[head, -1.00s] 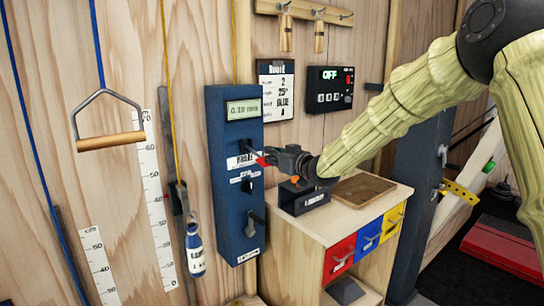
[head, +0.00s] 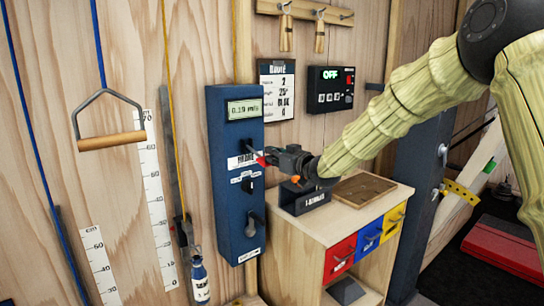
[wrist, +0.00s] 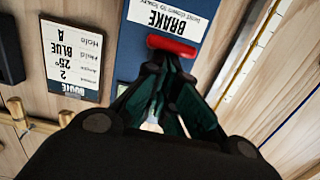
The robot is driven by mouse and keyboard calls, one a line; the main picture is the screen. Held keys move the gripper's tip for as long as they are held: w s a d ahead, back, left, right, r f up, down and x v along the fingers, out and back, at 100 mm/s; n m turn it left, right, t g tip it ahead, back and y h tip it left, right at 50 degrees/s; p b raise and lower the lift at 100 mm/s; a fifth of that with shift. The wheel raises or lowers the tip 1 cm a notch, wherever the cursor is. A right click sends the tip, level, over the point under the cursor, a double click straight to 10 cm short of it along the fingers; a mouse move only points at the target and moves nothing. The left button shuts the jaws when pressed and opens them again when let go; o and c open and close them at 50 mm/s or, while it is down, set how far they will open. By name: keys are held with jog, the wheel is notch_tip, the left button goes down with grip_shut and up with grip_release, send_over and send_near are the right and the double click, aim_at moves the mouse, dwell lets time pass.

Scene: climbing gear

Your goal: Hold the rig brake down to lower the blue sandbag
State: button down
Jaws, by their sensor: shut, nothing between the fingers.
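The blue sandbag (head: 199,280) hangs low on the yellow rope beside the measuring strip, left of the blue rig box (head: 230,200). The brake lever has a red grip (wrist: 172,46), which sticks out beside the BRAKE label (wrist: 167,17). In the head view a bit of the red grip (head: 261,161) shows at my fingertips. My gripper (head: 271,156) is shut and empty, with its tips at the red grip and seemingly touching it. The wrist view shows the closed fingers (wrist: 165,70) right against the grip. The box display (head: 244,107) reads about 0.19 m/s.
A wooden cabinet (head: 300,250) with red, blue and yellow drawers stands right of the rig box. A crank handle (head: 257,220) sticks out lower on the box. A triangular handle (head: 108,142) hangs at left. A switch panel (head: 331,89) reads OFF.

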jog(key=shift+s+f, duration=0.1)
jog(key=shift+f, duration=0.3)
jog(key=s+d+r+p, duration=0.1)
jog(key=s+d+r, duration=0.3)
jog(key=s+d, duration=0.2)
jog(key=shift+s+d+r, duration=0.4)
jog(key=shift+s, duration=0.85)
jog(key=shift+f, duration=0.15)
